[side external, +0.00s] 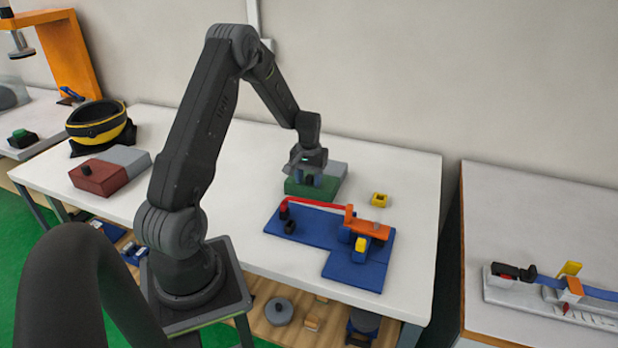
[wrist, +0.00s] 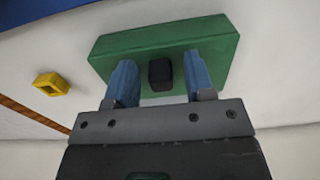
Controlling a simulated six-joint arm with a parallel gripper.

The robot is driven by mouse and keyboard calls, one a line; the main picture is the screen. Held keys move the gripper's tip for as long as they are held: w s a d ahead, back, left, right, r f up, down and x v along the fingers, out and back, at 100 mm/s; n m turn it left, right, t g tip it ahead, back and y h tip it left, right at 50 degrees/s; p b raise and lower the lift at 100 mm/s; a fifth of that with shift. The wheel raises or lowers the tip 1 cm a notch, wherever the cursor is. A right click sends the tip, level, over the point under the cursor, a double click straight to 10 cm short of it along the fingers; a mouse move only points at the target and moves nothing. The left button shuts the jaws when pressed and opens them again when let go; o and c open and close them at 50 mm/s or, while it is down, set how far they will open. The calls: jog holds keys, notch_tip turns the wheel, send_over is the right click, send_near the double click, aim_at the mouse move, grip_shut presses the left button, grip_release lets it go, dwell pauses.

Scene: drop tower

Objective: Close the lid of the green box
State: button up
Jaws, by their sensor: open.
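The green box shows as a green slab (side external: 312,190) with a grey block (side external: 337,169) directly behind it on the white table. The green part is probably the lid, offset from the grey part. In the wrist view the green top (wrist: 115,52) carries a small black knob (wrist: 160,72). My gripper (side external: 309,180) points down over the green part. In the wrist view its two blue fingers (wrist: 158,78) are open, one on each side of the knob, with gaps between. Whether the fingertips touch the green surface cannot be told.
A blue base (side external: 325,236) with a red arm and orange parts stands just in front of the green box. A small yellow block (side external: 379,200) lies to the right. A red and grey box (side external: 95,178) and a black-yellow bowl (side external: 97,122) are at left.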

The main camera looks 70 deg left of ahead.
aim_at(310, 177)
notch_tip(310, 177, up, 14)
dwell(0.6)
jog(key=s+d+r+m+t+y, duration=0.1)
jog(key=d+r+m, duration=0.1)
jog(key=d+r, duration=0.45)
jog(key=s+d+r+m+t, duration=0.1)
jog(key=s+d+r+m, duration=0.15)
jog(key=d, duration=0.75)
jog(key=s+d+r+m+t+h, duration=0.1)
jog(key=s+d+r+m+t, duration=0.1)
jog(key=s+d, duration=1)
jog(key=shift+d+m+t, duration=0.8)
jog(key=shift+d+m, duration=0.45)
